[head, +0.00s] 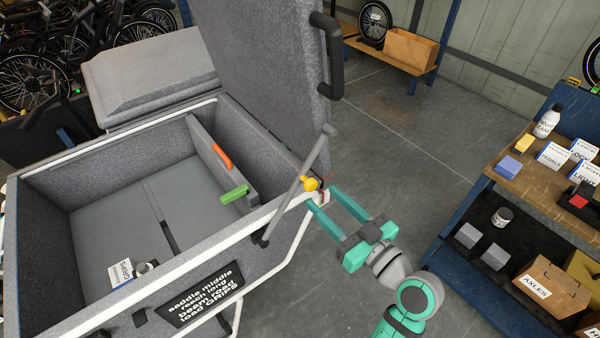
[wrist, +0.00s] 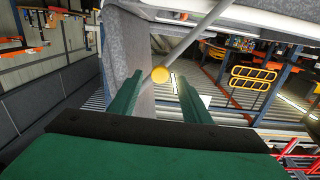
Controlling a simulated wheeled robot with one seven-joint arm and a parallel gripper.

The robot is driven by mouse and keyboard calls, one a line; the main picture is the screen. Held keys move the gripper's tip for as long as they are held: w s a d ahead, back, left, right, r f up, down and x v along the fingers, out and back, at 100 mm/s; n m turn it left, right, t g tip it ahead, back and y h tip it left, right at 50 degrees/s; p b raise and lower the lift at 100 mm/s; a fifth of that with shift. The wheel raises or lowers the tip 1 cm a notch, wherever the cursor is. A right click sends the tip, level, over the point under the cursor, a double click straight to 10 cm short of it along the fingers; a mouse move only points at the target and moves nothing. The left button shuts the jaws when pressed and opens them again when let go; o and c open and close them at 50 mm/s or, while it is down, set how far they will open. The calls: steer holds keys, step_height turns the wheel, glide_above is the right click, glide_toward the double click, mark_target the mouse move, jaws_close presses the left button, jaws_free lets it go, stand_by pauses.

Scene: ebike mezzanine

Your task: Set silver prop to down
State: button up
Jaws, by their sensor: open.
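The silver prop (head: 296,196) is a thin grey rod at the near right corner of the cargo box. It leans up and to the right, from the white rim to beside the raised grey lid (head: 265,70). A yellow knob (head: 310,184) sits partway along it. In the wrist view the prop (wrist: 193,38) slants to the upper right, and the knob (wrist: 160,74) shows between my fingers. My gripper (head: 323,196) is open, with its teal fingertips at the box corner close to the knob. I cannot tell whether they touch it.
The box's white rim (head: 120,143) lies left of my gripper. Inside are a green handle (head: 234,194), an orange handle (head: 222,155) and a GRIPS box (head: 121,272). A blue-framed shelf (head: 460,222) with boxes stands right. Floor between is clear.

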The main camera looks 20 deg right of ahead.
mark_target(307, 180)
steer(key=shift+r, duration=0.35)
steer(key=shift+w, duration=0.2)
steer(key=x, duration=1)
steer(key=shift+w+a, duration=0.15)
steer(key=shift+a, duration=0.1)
steer(key=shift+c, duration=0.4)
jaws_close()
steer(key=shift+r+n, duration=0.1)
steer(key=shift+n, duration=0.2)
